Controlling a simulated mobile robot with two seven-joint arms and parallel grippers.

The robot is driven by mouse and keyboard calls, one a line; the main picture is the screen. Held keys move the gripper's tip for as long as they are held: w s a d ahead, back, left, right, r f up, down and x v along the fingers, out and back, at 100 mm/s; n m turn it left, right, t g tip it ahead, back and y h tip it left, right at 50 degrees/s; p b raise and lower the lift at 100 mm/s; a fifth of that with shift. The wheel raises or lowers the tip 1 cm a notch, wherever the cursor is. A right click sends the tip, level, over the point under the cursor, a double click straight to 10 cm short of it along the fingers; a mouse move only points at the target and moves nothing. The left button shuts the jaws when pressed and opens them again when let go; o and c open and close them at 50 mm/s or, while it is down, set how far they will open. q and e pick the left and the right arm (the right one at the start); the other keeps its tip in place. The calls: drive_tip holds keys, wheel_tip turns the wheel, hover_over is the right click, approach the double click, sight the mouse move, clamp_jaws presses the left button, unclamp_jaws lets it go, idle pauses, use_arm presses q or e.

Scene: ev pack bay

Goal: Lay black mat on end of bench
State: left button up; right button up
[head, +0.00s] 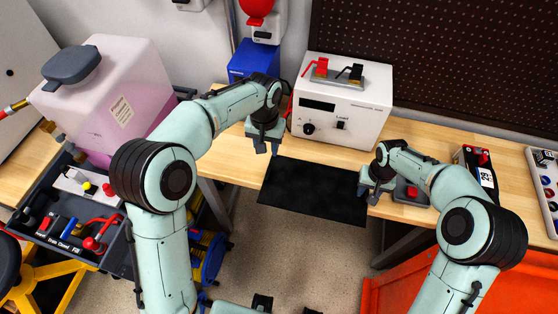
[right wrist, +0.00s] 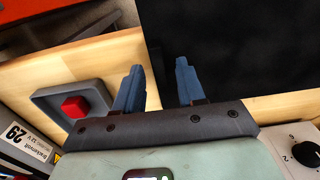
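The black mat (head: 313,192) lies flat at the front of the wooden bench, and its near part reaches past the front edge. My left gripper (head: 266,151) points down beside the mat's far left corner, fingers apart and empty. My right gripper (head: 366,190) is at the mat's right edge. In the right wrist view its blue fingers (right wrist: 159,80) are apart, one over bare wood and one over the mat (right wrist: 240,45). I cannot tell whether either gripper touches the mat.
A white load tester (head: 341,105) stands behind the mat. A grey base with a red button (right wrist: 75,106) sits right of my right gripper in the head view. A battery unit (head: 477,170) stands farther right. An orange-red cabinet (head: 395,290) is below the bench at right.

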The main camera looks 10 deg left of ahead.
wheel_tip(320, 180, up, 12)
idle(0.4)
drive_tip(key=shift+s+f, duration=0.1)
drive_tip(key=shift+f, duration=0.1)
